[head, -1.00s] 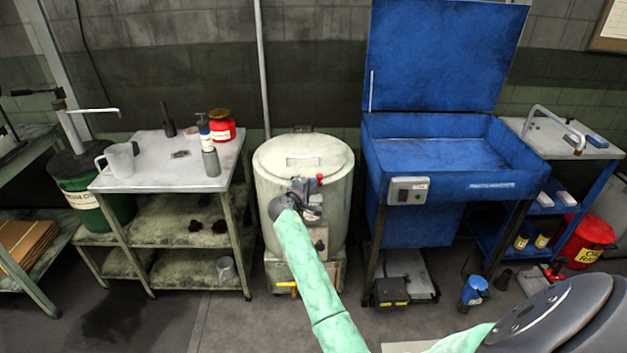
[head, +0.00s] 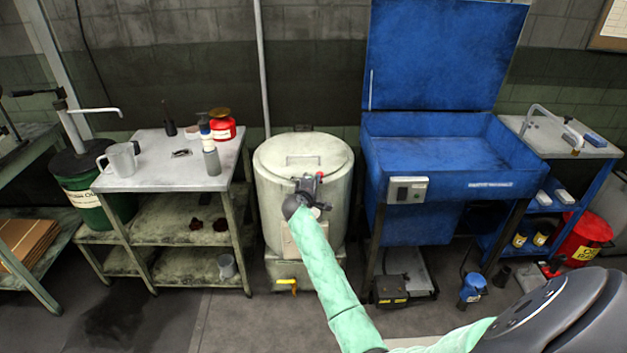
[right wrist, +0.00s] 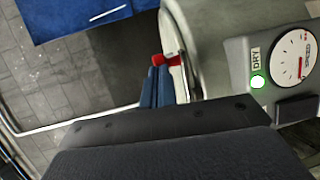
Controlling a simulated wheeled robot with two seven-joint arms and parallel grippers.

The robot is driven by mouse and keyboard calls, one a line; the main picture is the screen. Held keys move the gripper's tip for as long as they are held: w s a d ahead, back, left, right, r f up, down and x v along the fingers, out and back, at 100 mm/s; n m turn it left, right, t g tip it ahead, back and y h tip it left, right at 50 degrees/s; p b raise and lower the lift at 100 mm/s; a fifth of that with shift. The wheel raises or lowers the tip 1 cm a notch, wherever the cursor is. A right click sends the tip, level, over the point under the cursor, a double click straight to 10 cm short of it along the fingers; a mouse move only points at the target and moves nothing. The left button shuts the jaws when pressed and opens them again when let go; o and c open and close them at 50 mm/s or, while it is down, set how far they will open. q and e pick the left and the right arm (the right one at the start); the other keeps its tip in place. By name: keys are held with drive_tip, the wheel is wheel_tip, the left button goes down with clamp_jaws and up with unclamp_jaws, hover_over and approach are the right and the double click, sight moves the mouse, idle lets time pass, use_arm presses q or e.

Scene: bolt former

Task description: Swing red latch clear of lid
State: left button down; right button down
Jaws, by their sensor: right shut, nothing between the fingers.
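The cream round drum machine (head: 262,200) stands at centre, with its pale lid (head: 330,152) closed on top. The red latch (head: 320,174) shows as a small red tip at the lid's front edge. In the right wrist view the red latch (right wrist: 158,60) is right at my fingertips, against the drum's rim. My right gripper (head: 311,186) is at the drum's upper front, just below and left of the red tip. Its bluish fingers (right wrist: 158,84) are shut and empty. I cannot tell whether they touch the latch. My left gripper is not in view.
A dial panel (right wrist: 235,60) marked DRY, with a lit green lamp, sits close to my right gripper. A grey-topped bench (head: 165,172) is on the left and a blue open-lidded tub (head: 440,155) on the right. Narrow gaps lie either side of the drum.

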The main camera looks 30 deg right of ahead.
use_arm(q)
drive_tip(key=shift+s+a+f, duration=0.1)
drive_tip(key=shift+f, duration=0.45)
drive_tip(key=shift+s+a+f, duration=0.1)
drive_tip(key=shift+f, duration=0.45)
use_arm(e)
drive_tip(key=shift+w+d+n+t+y, duration=0.2)
drive_tip(key=shift+d+n+t+y, duration=0.4)
drive_tip(key=shift+d+t, duration=0.2)
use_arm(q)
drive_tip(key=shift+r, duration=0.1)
use_arm(e)
drive_tip(key=shift+s+a, duration=0.1)
